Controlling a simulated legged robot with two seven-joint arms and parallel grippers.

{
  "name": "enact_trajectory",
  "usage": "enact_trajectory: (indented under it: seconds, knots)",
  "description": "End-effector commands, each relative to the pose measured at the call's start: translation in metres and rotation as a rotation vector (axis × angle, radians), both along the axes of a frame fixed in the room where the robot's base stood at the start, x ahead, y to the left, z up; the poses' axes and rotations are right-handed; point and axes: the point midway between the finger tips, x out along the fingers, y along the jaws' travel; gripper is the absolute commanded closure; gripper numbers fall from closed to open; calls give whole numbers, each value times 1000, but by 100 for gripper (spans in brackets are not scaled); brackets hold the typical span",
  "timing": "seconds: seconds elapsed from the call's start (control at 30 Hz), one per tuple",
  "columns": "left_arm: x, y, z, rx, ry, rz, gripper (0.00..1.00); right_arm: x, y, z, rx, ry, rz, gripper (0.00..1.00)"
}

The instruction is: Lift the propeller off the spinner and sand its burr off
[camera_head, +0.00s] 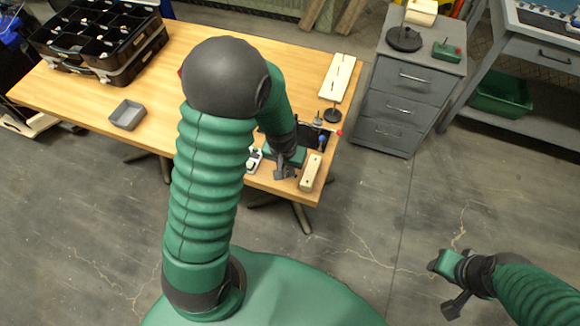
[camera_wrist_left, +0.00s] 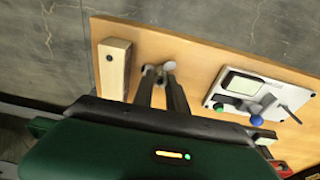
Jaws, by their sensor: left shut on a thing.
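My left gripper (camera_head: 283,175) is over the table's right front corner. In the left wrist view its two fingers (camera_wrist_left: 160,72) are closed together on a small grey piece, which looks like part of the propeller (camera_wrist_left: 168,66); most of it is hidden. A white instrument base with a small screen (camera_wrist_left: 245,84) and a blue knob is apart from the fingers.
Thin posts on dark round bases (camera_head: 332,114) and a pale board (camera_head: 338,78) stand toward the table's right end. A grey tray (camera_head: 127,115) and black divided bins (camera_head: 100,40) are at left. A grey drawer cabinet (camera_head: 405,85) stands right of the table.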

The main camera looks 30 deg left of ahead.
Motion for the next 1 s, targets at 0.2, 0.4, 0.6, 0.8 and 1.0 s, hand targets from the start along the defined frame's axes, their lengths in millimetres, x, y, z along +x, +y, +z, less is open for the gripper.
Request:
enact_trajectory:
  seconds: [0.2,0.4,0.6,0.8,1.0]
  knots:
    - [0,-4,3,6,-1,-1,100,0,0,1,0,-1,0,64]
    - [0,-3,2,5,-1,-1,100,0,0,1,0,0,0,64]
    - [0,-3,2,2,0,-2,100,0,0,2,0,0,-1,64]
    - [1,-6,2,3,0,-2,100,0,0,3,0,0,0,64]
    - [2,-9,2,5,0,-2,100,0,0,4,0,0,0,64]
